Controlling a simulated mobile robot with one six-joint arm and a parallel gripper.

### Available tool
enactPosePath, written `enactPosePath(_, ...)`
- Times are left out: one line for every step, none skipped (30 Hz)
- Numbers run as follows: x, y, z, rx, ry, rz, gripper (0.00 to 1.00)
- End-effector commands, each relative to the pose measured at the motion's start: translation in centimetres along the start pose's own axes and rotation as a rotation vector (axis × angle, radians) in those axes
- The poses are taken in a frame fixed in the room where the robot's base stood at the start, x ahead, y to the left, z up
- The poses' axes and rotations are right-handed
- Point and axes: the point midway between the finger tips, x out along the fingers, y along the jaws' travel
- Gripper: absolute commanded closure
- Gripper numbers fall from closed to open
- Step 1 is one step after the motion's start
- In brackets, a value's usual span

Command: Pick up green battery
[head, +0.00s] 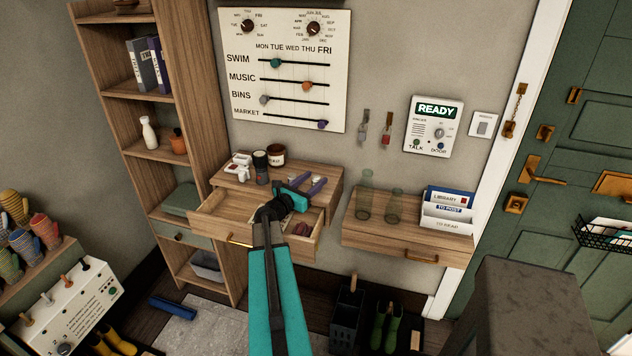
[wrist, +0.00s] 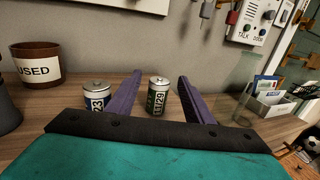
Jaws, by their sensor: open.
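A small upright battery (wrist: 158,97) with a dark green and white label reading about "1/29" stands on the wooden top in the wrist view. It appears between the purple fingers of my gripper (wrist: 160,78), which is open, with a gap on each side. Another battery (wrist: 97,95), with a blue and white label reading "23", stands outside the left finger, partly hidden by it. In the head view my gripper (head: 312,184) is over the right part of the drawer unit's top (head: 240,188); I cannot make out the batteries there.
A brown pot labelled "USED" (wrist: 36,65) stands left of the batteries, with a dark cylinder (head: 261,167) beside it. An open drawer (head: 222,218) juts out below my gripper. Glass bottles (head: 366,195) and a letter holder (head: 448,208) stand on the right-hand shelf.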

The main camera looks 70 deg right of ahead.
Motion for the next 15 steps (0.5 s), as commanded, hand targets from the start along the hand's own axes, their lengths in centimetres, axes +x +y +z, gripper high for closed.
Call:
enactPosePath(0.7, 0.1, 0.1, -0.001, 0.0, -0.001, 0.53)
enactPosePath(0.9, 0.1, 0.1, -0.001, 0.0, -0.001, 0.53)
enactPosePath(1.2, 0.1, 0.1, -0.001, 0.0, -0.001, 0.53)
enactPosePath(1.4, 0.1, 0.1, -0.001, 0.0, -0.001, 0.53)
enactPosePath(1.6, 0.1, 0.1, -0.001, 0.0, -0.001, 0.53)
enactPosePath(1.8, 0.1, 0.1, -0.001, 0.0, 0.0, 0.53)
enactPosePath(1.9, 0.1, 0.1, -0.001, 0.0, 0.0, 0.53)
enactPosePath(2.0, 0.1, 0.0, -0.001, 0.0, 0.0, 0.53)
enactPosePath(2.1, 0.1, 0.0, 0.0, 0.0, 0.001, 0.53)
enactPosePath(2.1, 0.1, 0.0, 0.0, 0.0, 0.002, 0.53)
enactPosePath(2.1, 0.1, 0.0, 0.0, 0.0, 0.002, 0.53)
enactPosePath(2.1, 0.1, 0.0, 0.0, 0.0, 0.002, 0.53)
enactPosePath(2.0, 0.1, 0.0, 0.0, 0.0, 0.002, 0.53)
enactPosePath(2.0, 0.1, 0.0, 0.0, 0.0, 0.002, 0.53)
enactPosePath(2.0, 0.1, 0.0, 0.0, 0.0, 0.002, 0.53)
